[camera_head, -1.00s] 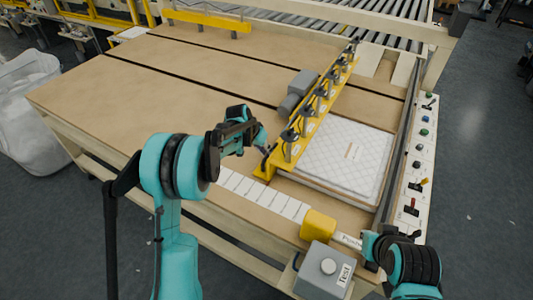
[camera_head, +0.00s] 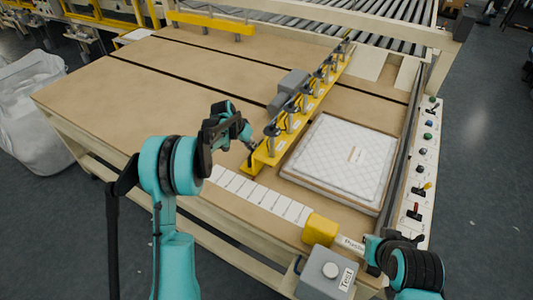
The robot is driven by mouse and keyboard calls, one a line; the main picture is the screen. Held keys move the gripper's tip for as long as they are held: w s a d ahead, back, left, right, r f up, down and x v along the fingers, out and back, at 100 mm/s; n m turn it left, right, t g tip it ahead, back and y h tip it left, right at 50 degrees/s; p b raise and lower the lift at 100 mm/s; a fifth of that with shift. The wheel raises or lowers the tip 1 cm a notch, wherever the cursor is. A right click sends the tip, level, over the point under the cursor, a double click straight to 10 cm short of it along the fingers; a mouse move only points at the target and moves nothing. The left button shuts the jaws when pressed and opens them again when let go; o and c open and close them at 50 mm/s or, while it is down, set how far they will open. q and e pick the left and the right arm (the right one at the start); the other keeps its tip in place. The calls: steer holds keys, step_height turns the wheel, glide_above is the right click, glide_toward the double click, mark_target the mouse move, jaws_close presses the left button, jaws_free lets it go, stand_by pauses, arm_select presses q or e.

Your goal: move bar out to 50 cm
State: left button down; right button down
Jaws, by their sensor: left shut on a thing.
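The yellow bar (camera_head: 299,112) with several dark clamps on it runs diagonally across the table, to the left of the white quilted pad (camera_head: 346,155). Its near end lies beside the row of white scale labels (camera_head: 262,195); their numbers are too small to read. My left gripper (camera_head: 250,148) is at the bar's near end and shut on it, with the fingertips partly hidden. My right arm shows at the lower right by the yellow block (camera_head: 320,229); its gripper fingers cannot be made out.
A grey box with a round button (camera_head: 325,270) stands at the table's front edge. A control panel (camera_head: 422,165) with buttons and levers lines the right side. The brown tabletop (camera_head: 160,100) left of the bar is clear. Rollers (camera_head: 320,25) lie behind.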

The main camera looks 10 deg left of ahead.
arm_select(q)
steer(key=shift+w+a, duration=0.2)
steer(key=shift+a, duration=0.45)
steer(key=shift+w+a, duration=0.2)
steer(key=shift+a, duration=0.4)
steer(key=shift+d, duration=0.1)
steer(key=c, duration=1.8)
jaws_free()
steer(key=v, duration=1.2)
